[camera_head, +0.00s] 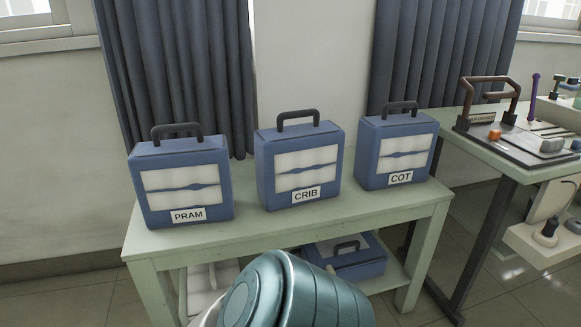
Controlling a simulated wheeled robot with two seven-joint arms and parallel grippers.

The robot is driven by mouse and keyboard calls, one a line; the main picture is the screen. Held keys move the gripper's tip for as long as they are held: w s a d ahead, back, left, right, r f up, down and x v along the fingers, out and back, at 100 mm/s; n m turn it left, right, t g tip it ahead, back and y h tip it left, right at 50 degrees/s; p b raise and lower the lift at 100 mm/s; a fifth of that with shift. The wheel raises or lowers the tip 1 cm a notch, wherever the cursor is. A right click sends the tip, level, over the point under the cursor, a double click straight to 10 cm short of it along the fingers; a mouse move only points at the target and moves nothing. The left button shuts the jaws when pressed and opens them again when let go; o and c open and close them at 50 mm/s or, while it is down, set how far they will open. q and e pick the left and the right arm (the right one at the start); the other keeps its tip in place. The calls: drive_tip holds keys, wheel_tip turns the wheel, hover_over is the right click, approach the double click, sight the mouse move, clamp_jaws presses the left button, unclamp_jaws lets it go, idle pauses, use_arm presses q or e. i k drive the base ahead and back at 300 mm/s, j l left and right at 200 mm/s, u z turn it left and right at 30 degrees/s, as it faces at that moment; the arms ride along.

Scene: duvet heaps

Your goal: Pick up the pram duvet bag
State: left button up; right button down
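The pram duvet bag (187,181) is a blue box-shaped bag with a black top handle (176,130), a clear front window and a white "PRAM" label (188,215). It stands upright at the left end of a pale green table (290,232). White folded contents with a blue band show through its window. Nothing touches its handle. A teal, rounded link of my own arm shows at the bottom middle, in front of the table. Neither of my grippers is in view.
Similar blue bags labelled "CRIB" (299,163) and "COT" (396,150) stand to the right, with narrow gaps between. Another blue bag (347,258) lies on the lower shelf. A second table (509,164) with tools is at right. Dark curtains (180,70) hang behind.

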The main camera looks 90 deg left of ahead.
sight(182, 182)
drive_tip(key=k+l+u, duration=0.15)
drive_tip(key=u, duration=3.2)
